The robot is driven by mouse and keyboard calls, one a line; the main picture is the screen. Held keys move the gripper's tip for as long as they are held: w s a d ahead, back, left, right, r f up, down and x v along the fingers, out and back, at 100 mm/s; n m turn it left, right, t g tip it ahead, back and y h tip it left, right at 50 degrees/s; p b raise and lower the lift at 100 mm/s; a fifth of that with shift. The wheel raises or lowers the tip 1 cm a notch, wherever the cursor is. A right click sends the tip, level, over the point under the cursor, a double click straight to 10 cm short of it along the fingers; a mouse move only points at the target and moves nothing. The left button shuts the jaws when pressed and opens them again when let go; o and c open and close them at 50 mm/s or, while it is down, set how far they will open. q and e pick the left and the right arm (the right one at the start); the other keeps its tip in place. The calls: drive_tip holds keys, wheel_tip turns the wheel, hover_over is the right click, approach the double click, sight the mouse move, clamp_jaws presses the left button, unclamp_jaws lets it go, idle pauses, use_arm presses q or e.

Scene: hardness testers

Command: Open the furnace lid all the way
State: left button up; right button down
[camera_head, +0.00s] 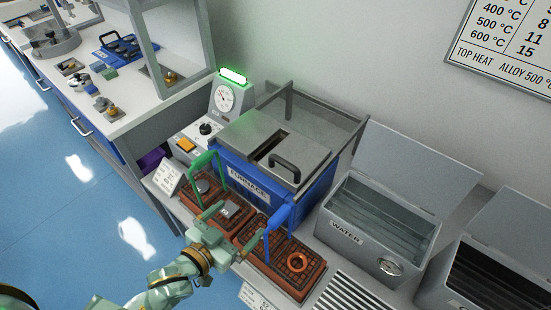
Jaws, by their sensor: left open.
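The furnace (232,178) is a blue box labelled FURNACE in the middle of the bench. Its grey flat lid (240,138) lies level across the top. A dark handle (285,164) stands on the lid near its right front side, beside a dark slot. My left gripper (238,219) is open in front of the furnace, above the brick-coloured trays, and apart from the handle. A small grey block shows near its fingers; I cannot tell whether they touch it. My right gripper is not in view.
Green (204,163) and blue (279,213) upright hooked pieces stand in front of the furnace. The open WATER tank (345,222) stands to the right. A dial gauge (226,97) stands behind left.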

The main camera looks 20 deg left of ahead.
use_arm(q)
drive_tip(key=t+h, duration=0.2)
approach(284, 161)
drive_tip(key=b+x, duration=0.1)
drive_tip(key=x, duration=0.2)
drive_tip(key=b+x, duration=0.1)
drive_tip(key=x, duration=0.2)
drive_tip(key=f+b+x, duration=0.1)
drive_tip(key=b+x, duration=0.1)
drive_tip(key=x, duration=0.1)
drive_tip(key=shift+w+d, duration=0.25)
drive_tip(key=shift+w, duration=0.2)
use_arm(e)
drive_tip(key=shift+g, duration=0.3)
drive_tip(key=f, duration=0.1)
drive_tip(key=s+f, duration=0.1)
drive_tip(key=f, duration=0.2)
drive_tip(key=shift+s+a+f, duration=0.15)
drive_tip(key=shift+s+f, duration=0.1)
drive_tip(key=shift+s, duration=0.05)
